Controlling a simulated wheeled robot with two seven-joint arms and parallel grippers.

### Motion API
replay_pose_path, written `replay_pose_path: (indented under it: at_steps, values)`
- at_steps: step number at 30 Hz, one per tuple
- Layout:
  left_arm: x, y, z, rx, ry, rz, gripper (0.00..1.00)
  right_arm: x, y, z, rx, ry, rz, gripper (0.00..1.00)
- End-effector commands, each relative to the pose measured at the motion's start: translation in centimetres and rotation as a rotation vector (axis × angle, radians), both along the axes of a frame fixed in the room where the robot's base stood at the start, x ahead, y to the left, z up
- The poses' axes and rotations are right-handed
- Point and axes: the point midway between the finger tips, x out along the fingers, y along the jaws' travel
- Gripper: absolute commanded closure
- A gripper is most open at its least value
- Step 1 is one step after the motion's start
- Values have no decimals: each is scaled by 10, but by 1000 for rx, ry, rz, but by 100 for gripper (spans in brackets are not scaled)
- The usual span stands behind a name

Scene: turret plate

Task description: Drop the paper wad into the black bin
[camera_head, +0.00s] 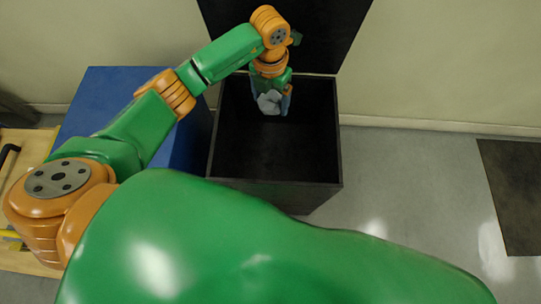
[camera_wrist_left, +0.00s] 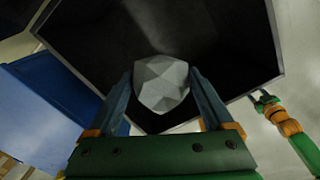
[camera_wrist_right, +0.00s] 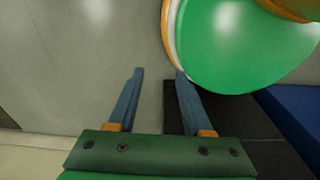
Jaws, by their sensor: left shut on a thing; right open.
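The paper wad (camera_head: 269,102) is a light grey faceted lump. My left gripper (camera_head: 272,100) is shut on it, over the opening of the black bin (camera_head: 325,160). In the left wrist view the wad (camera_wrist_left: 162,83) sits between the fingers of the left gripper (camera_wrist_left: 162,90), with the bin's dark interior behind it. The bin's lid stands raised at the back. My right gripper (camera_wrist_right: 155,75) is open and empty in the right wrist view, above the floor, with part of the dark bin at its right.
A blue box (camera_head: 95,100) stands left of the bin. A wooden surface (camera_head: 35,145) with tools lies farther left. A dark mat (camera_head: 515,195) lies on the floor at the right. A pale wall is behind. The floor right of the bin is clear.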

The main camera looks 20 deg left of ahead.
Motion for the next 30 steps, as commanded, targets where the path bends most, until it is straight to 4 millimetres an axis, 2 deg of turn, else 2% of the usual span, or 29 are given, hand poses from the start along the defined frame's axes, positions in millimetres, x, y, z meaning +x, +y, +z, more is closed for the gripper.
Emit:
replay_pose_path:
  at_steps: [1, 3, 6, 11, 20, 28, 29, 30]
  values:
    - [4, -2, -20, 0, 3, 105, 66, 1, 0, -22, -1, -2, 0, 50]
    - [8, -3, -27, 0, 7, 237, 66, 2, 0, -29, 0, -4, 0, 50]
    - [11, -4, -31, 2, 10, 347, 66, 3, 0, -33, 0, -6, 0, 50]
    - [11, -4, -41, 1, 10, 370, 66, 4, 0, -42, 0, -8, -1, 50]
    - [11, -4, -87, 1, 12, 368, 66, 5, 0, -85, 1, -11, -4, 50]
    - [11, -4, -87, 2, 10, 366, 66, 11, -8, -84, -11, -26, -8, 50]
    - [11, -4, -87, 2, 10, 366, 12, 11, -9, -84, -13, -27, -7, 50]
    - [11, -4, -87, 2, 10, 366, 1, 11, -10, -84, -14, -26, -6, 50]
